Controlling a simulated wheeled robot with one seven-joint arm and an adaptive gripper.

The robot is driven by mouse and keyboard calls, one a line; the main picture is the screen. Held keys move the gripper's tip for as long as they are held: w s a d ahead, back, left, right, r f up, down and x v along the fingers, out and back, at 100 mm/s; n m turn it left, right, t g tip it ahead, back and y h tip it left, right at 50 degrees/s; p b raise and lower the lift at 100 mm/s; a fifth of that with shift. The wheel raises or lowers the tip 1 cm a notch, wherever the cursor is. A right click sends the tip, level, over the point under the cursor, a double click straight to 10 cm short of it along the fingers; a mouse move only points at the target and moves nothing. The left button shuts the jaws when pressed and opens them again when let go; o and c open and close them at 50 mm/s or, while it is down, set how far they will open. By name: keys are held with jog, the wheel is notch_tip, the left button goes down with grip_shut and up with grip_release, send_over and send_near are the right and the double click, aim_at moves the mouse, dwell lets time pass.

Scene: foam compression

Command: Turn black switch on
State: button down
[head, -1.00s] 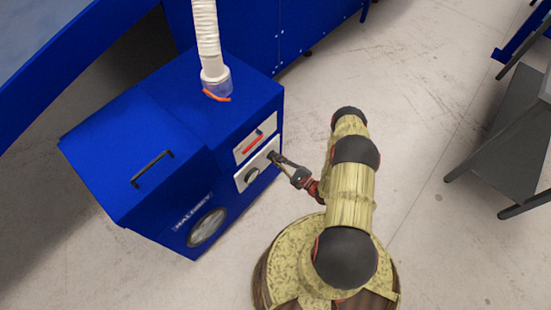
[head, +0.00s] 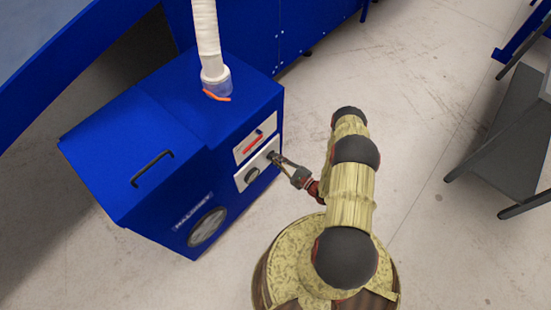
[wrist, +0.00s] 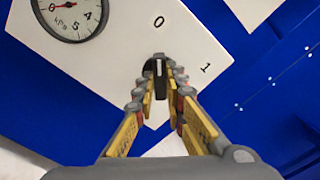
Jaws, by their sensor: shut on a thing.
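The black switch (wrist: 160,66) is on a white panel (wrist: 115,62) in the wrist view, with a pale line on it. The line points up toward the printed 0; the printed 1 is to the right. My gripper (wrist: 160,88) has its two fingers on either side of the switch and is shut on it. In the head view my gripper (head: 281,160) reaches the white panel (head: 241,182) on the blue machine (head: 215,130) from the right. The fingertips hide part of the switch there.
A round pressure gauge (wrist: 70,15) is left of the switch. The blue machine has a black handle (head: 152,169) and a white hose (head: 207,40) on top. A grey table (head: 510,140) stands at the right. The floor between it and my arm is clear.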

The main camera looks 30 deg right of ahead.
jog(key=m+b, duration=0.3)
jog(key=m, duration=1.4)
jog(key=c, duration=0.8)
grip_release()
jog(key=shift+c, duration=0.2)
jog(key=v, duration=0.7)
dwell(0.6)
